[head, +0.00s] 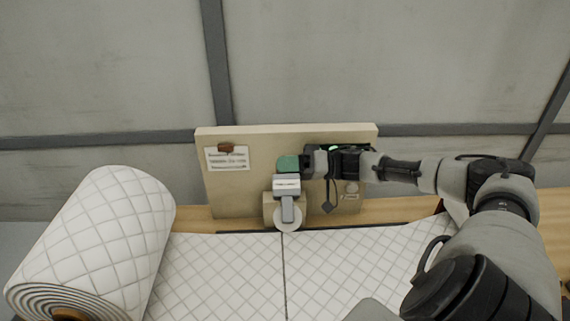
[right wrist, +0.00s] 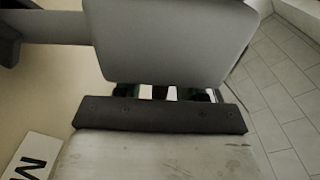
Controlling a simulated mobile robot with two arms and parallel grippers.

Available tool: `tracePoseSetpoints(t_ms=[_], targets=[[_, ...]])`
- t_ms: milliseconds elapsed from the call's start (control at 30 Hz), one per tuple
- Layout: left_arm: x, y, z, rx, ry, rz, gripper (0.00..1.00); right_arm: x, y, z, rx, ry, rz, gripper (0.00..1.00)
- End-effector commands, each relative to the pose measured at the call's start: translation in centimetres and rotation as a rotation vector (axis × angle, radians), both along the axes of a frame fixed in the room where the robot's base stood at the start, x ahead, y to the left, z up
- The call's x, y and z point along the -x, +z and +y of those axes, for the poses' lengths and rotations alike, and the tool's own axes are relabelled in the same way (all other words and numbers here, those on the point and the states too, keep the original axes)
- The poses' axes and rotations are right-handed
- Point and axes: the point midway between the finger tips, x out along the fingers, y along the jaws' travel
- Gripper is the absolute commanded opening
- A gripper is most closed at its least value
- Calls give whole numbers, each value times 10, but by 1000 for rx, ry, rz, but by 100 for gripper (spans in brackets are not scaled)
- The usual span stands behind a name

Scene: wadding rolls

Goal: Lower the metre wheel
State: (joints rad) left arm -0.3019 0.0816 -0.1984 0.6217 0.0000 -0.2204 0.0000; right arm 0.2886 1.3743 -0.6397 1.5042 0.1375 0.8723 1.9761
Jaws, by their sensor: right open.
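The metre wheel (head: 288,219) is a pale disc at the foot of a grey arm on the upright beige board (head: 240,195). Its disc is at the far edge of the quilted wadding (head: 230,270); I cannot tell whether it touches. A grey counter box (head: 286,185) sits above the disc, and a green part (head: 287,162) sits above that. My right gripper (head: 308,163) is open, just right of the green part, reaching in from the right. I cannot tell whether it touches. In the right wrist view, large grey blocks fill the middle. My left gripper is not in view.
A big quilted roll (head: 100,235) lies at the left. A label (head: 227,158) is fixed to the board's upper left. A dark cable-like part (head: 327,195) hangs below my right gripper. A dark seam (head: 284,270) crosses the wadding. A grey wall stands behind.

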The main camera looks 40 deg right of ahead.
Motion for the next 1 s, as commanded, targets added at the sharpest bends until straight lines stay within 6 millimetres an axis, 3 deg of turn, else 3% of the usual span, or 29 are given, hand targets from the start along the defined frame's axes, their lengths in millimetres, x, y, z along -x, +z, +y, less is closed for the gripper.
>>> tracePoseSetpoints(t_ms=[300,567,1000], targets=[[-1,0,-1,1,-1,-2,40,-1,-1,2,0,1,1,39],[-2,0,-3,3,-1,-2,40,-1,-1,2,0,1,0,0],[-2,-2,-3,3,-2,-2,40,-3,-3,1,18,0,-21,0]])
